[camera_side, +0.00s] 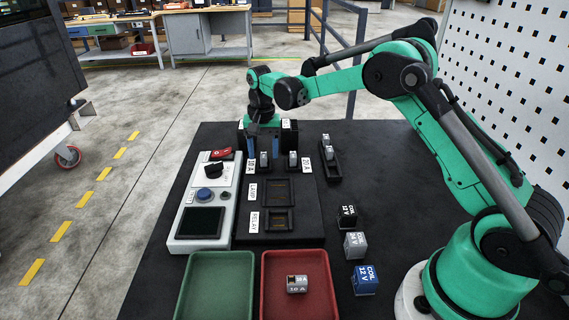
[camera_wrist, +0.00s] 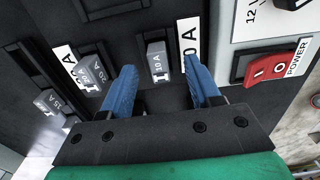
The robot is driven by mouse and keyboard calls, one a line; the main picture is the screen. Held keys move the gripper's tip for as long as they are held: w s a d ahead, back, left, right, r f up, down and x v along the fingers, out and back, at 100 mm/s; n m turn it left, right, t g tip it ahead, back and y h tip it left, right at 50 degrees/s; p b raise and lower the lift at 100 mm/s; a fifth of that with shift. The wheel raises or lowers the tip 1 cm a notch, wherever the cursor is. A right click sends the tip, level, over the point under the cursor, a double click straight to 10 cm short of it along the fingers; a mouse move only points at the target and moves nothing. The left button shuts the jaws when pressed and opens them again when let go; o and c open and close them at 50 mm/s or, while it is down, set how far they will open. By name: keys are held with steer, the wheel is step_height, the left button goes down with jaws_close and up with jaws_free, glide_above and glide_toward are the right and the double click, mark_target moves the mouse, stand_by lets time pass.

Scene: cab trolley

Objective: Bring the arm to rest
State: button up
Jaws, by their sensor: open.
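My gripper (camera_side: 264,146) is over the far end of the black socket block, its two blue fingers pointing down. It is open. In the wrist view the fingers (camera_wrist: 158,68) are apart, and a grey 10 A fuse (camera_wrist: 157,62) stands upright in its socket between or just beyond them. I cannot tell whether either finger touches it. That fuse also shows in the side view (camera_side: 264,160). My arm reaches over from the right.
A control panel (camera_side: 181,226) lies left. Green (camera_side: 187,284) and red trays (camera_side: 329,286) are in front; a grey fuse (camera_side: 297,284) lies in red. Several relays (camera_side: 355,244) stand right.

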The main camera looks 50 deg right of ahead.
step_height(320, 180, up, 6)
steer(key=shift+s+a+f, duration=0.1)
steer(key=shift+s, duration=0.05)
steer(key=s+a+r+n+t, duration=0.3)
steer(key=s+r, duration=0.3)
steer(key=s+a+f+n+t, duration=0.1)
steer(key=s+n+t, duration=0.1)
steer(key=s, duration=0.4)
steer(key=s+a+n+t, duration=0.2)
steer(key=s+n, duration=0.2)
steer(key=s, duration=0.2)
steer(key=shift+f, duration=0.35)
